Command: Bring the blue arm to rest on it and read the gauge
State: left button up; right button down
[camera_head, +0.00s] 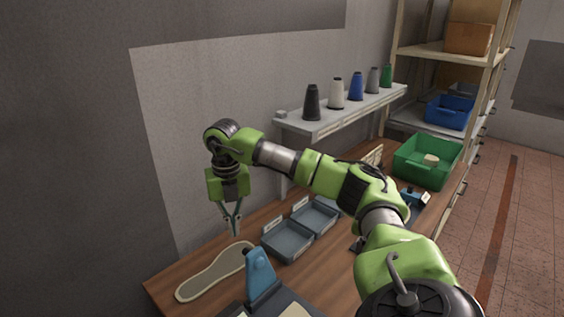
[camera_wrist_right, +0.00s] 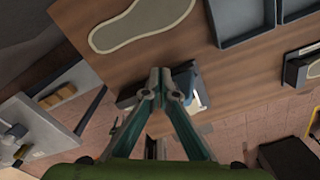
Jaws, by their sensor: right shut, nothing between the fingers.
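A blue upright arm (camera_head: 260,272) with a dark tip stands on a dark base (camera_head: 310,308) at the bottom of the head view. A cream flat piece lies on that base, cut off by the frame edge. In the wrist view a blue part (camera_wrist_right: 185,80) shows just behind my fingertips, partly hidden. My right gripper (camera_head: 236,234) points down with its fingers together, empty, above the sole-shaped piece (camera_head: 208,276) and up and left of the blue arm. It also shows in the wrist view (camera_wrist_right: 160,76). No gauge face is readable. My left gripper is not in view.
Two grey trays (camera_head: 288,248) lie right of the sole-shaped piece. A shelf (camera_head: 330,122) with several thread cones runs along the wall. A green bin (camera_head: 428,178) stands at the table's far end, near a small blue-topped device (camera_head: 413,198). My right arm crosses above the table.

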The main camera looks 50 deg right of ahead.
aim_at(259, 261)
jog(key=shift+f, duration=0.15)
jog(key=shift+s+a+f+b, duration=0.1)
jog(key=shift+s+f+b, duration=0.7)
jog(key=shift+s, duration=0.4)
jog(key=shift+s+a+f+b, duration=0.1)
jog(key=shift+s+f+b, duration=0.5)
jog(key=shift+s+f, duration=0.45)
jog(key=shift+s+a+r+b, duration=0.15)
jog(key=shift+s+b, duration=0.25)
jog(key=shift+s, duration=0.75)
jog(key=shift+s+a+b, duration=0.15)
jog(key=shift+s+b, duration=0.2)
jog(key=shift+s, duration=0.8)
jog(key=r+p, duration=0.2)
jog(key=w+r+p, duration=0.1)
jog(key=r+p, duration=0.1)
jog(key=r, duration=0.1)
jog(key=w+r+p, duration=0.1)
jog(key=r+p, duration=0.2)
jog(key=shift+d+r, duration=0.1)
jog(key=shift+r, duration=0.05)
